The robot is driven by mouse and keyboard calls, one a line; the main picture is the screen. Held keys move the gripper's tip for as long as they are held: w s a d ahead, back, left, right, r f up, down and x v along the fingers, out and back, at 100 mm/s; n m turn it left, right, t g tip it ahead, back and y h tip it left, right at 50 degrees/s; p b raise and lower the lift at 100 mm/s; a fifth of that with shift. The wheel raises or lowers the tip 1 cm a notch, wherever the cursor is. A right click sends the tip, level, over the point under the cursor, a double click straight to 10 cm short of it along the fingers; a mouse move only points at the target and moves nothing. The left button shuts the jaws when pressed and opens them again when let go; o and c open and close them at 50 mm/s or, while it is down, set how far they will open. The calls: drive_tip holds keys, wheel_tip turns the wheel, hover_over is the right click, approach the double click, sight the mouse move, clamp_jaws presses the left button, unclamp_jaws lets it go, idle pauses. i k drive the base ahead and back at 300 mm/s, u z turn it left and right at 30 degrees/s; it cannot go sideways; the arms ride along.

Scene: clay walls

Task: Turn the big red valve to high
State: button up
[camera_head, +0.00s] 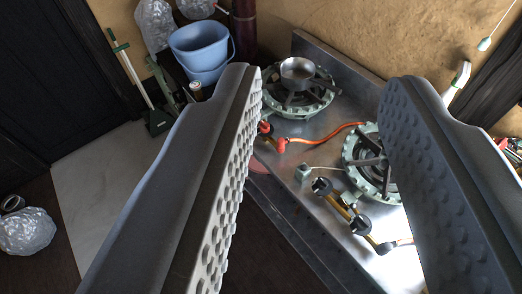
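A steel counter (330,215) carries two green ring burners. A red valve part (282,146) sits at the end of an orange hose (335,133) between the burners. A smaller-looking red piece (265,127) is just up and left of it, close to the left finger's edge. I cannot tell which is the big valve, nor its setting. My gripper (325,80) is open and empty. Its two studded grey fingers frame the counter. Both red parts show between the fingers, nearer the left one, with no clear contact. The right finger hides part of the near burner (365,165).
A small metal pot (297,72) stands on the far burner (298,98). Black knobs (360,225) on brass pipes lie at the counter's front. Blue buckets (200,50) stand at back left. A clay wall (340,30) rises behind. Open floor lies left.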

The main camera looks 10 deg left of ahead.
sight(265, 127)
drive_tip(key=z, duration=0.2)
drive_tip(key=k, duration=0.3)
drive_tip(key=u, duration=0.9)
drive_tip(key=i, duration=1.85)
drive_tip(key=z, duration=0.45)
